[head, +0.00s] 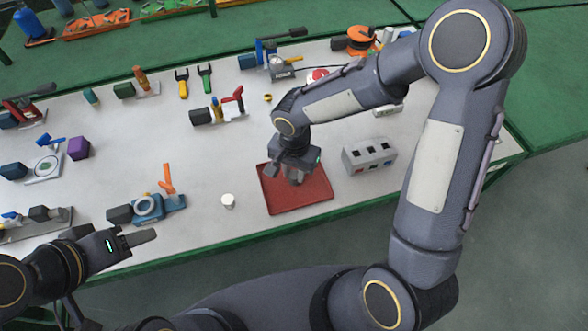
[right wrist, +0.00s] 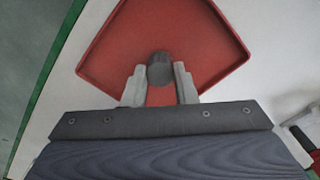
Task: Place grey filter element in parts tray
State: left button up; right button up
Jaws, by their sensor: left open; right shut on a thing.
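The red parts tray (head: 312,198) lies on the white table near its front edge, and its floor and rim also show in the right wrist view (right wrist: 222,72). My right gripper (head: 296,180) is over the tray, pointing down. In the right wrist view its two light fingers (right wrist: 160,82) are shut on the grey filter element (right wrist: 160,68), a dark grey round piece. Whether the element touches the tray floor, I cannot tell. My left gripper (head: 140,238) is open and empty over the table's front edge at the left.
A small white cylinder (head: 228,200) stands left of the tray. A grey box with sockets (head: 369,156) stands right of it. A blue device with an orange handle (head: 160,204) sits further left. Several tools and parts lie behind. The table directly around the tray is clear.

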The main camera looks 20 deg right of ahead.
aim_at(294, 175)
jog(key=shift+f, duration=0.15)
jog(key=o, duration=1)
jog(key=shift+c, duration=0.2)
notch_tip(294, 175, up, 12)
jog(key=r, duration=0.1)
jog(key=s+d+r+n+t+y, duration=0.2)
jog(key=s+d+n, duration=0.1)
jog(key=s, duration=0.5)
jog(key=s+d+r+n+t+y, duration=0.1)
jog(key=s+d+r+n+t, duration=0.1)
jog(key=s+d, duration=0.4)
jog(key=shift+s+n+t+y, duration=0.4)
jog(key=shift+s+n+t, duration=0.35)
jog(key=shift+s, duration=0.35)
jog(key=shift+d, duration=0.1)
